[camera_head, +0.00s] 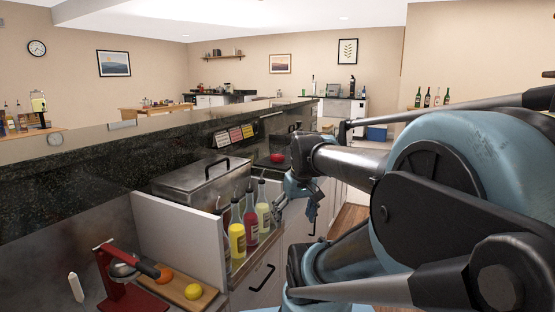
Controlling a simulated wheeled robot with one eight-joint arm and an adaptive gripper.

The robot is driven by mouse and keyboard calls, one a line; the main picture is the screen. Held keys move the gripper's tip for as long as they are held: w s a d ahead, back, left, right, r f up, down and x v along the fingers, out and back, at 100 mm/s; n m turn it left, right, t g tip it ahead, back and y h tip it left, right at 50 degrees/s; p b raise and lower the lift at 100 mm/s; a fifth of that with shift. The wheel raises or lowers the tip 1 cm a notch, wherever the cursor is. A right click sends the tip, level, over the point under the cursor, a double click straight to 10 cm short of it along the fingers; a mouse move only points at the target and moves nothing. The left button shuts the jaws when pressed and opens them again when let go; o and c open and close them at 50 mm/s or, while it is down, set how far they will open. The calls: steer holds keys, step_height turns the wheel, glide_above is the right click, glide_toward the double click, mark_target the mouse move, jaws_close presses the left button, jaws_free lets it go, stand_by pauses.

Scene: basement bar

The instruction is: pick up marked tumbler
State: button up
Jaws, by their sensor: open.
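I cannot make out a marked tumbler in the head view; any tumbler on the counter may be hidden or too small to tell. My gripper (296,207) is small in this view, at the end of my blue and grey arm. It hangs in front of the cabinet fronts, just right of the squeeze bottles. Its fingers are apart and I see nothing held between them. A small red object (278,158) sits on the dark worktop behind my arm, and I cannot tell what it is.
A red juicer (122,280) and a cutting board (200,302) with fruit are at lower left. A dark raised bar ledge (90,190) runs behind.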

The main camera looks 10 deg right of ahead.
steer(key=w+d+r+n+y, duration=0.15)
steer(key=w+r+n, duration=0.25)
steer(key=w+r, duration=1.2)
steer(key=n+t+y, duration=0.2)
steer(key=n+y, duration=0.1)
steer(key=n, duration=0.2)
glide_toward(277, 144)
steer(key=s+d+r, duration=0.2)
steer(key=s+r, duration=0.3)
steer(key=r, duration=0.2)
steer(key=x, duration=1.7)
steer(key=shift+s+d+f, duration=0.3)
steer(key=shift+s, duration=0.05)
steer(key=c, duration=1.8)
steer(key=shift+r, duration=0.2)
